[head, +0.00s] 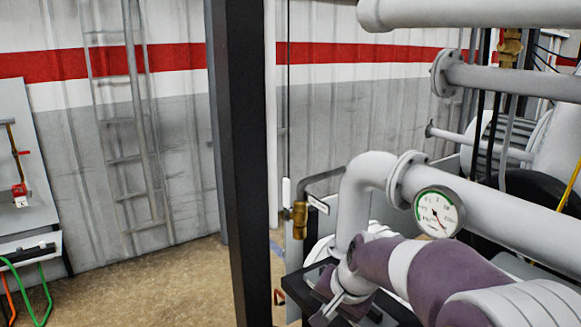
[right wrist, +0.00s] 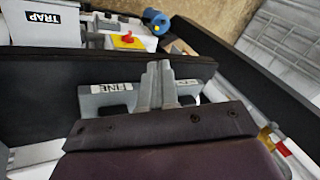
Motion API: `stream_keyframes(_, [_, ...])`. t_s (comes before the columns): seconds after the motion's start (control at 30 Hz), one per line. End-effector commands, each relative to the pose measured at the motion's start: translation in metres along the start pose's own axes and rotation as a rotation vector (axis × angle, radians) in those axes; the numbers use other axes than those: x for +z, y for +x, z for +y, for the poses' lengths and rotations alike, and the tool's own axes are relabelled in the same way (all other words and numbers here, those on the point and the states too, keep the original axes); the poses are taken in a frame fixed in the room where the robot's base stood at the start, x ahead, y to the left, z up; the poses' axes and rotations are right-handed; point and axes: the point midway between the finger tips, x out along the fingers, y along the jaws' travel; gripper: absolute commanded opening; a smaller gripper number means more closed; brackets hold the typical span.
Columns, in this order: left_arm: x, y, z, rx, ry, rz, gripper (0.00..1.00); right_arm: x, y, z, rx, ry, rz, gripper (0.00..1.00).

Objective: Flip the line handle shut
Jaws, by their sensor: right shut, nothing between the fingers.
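My right gripper (head: 333,304) is low in the middle of the head view, at the end of my purple and white arm. In the right wrist view its grey fingers (right wrist: 158,72) are together and empty. A label that seems to read LINE upside down (right wrist: 112,87) shows beside the fingers. In the head view a brass valve (head: 299,220) with an upright white handle (head: 287,191) and a small white sign (head: 318,203) stands above and left of the gripper, apart from it. I cannot tell for certain which handle is the line handle. My left gripper is out of view.
A dark post (head: 238,160) stands left of the valve. A grey pipe with a gauge (head: 439,212) runs above my right arm. The right wrist view shows a box marked TRAP (right wrist: 45,20), a red knob (right wrist: 128,38) and a blue cylinder (right wrist: 156,21).

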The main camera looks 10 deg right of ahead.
Motion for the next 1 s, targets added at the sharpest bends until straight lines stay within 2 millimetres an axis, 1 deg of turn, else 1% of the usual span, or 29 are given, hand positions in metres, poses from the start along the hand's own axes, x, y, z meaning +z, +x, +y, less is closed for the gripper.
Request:
stream_keyframes(0.03, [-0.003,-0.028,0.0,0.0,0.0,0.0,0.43,-0.027,-0.038,-0.026,-0.047,0.079,0.026,0.0])
stream_keyframes(0.07, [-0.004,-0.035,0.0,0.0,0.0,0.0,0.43,-0.04,-0.053,-0.038,-0.079,0.133,0.036,0.0])
stream_keyframes(0.1, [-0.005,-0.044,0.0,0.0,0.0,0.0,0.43,-0.057,-0.074,-0.053,-0.122,0.2,0.05,0.0])
stream_keyframes(0.2, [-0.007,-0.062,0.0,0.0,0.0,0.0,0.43,-0.09,-0.121,-0.085,-0.221,0.337,0.068,0.0])
stream_keyframes(0.3, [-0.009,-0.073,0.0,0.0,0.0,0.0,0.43,-0.111,-0.155,-0.105,-0.295,0.426,0.073,0.0])
stream_keyframes(0.4, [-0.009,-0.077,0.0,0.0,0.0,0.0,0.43,-0.122,-0.173,-0.116,-0.339,0.473,0.074,0.0])
stream_keyframes(0.5, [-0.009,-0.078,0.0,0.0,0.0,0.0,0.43,-0.126,-0.18,-0.12,-0.357,0.493,0.073,0.0])
stream_keyframes(0.8, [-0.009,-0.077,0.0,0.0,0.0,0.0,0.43,-0.126,-0.179,-0.12,-0.358,0.492,0.073,0.0])
stream_keyframes(0.93, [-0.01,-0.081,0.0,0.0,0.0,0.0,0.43,-0.127,-0.171,-0.123,-0.357,0.491,0.072,0.0])
stream_keyframes(1.0, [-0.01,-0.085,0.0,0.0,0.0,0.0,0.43,-0.129,-0.162,-0.127,-0.356,0.49,0.071,0.0])
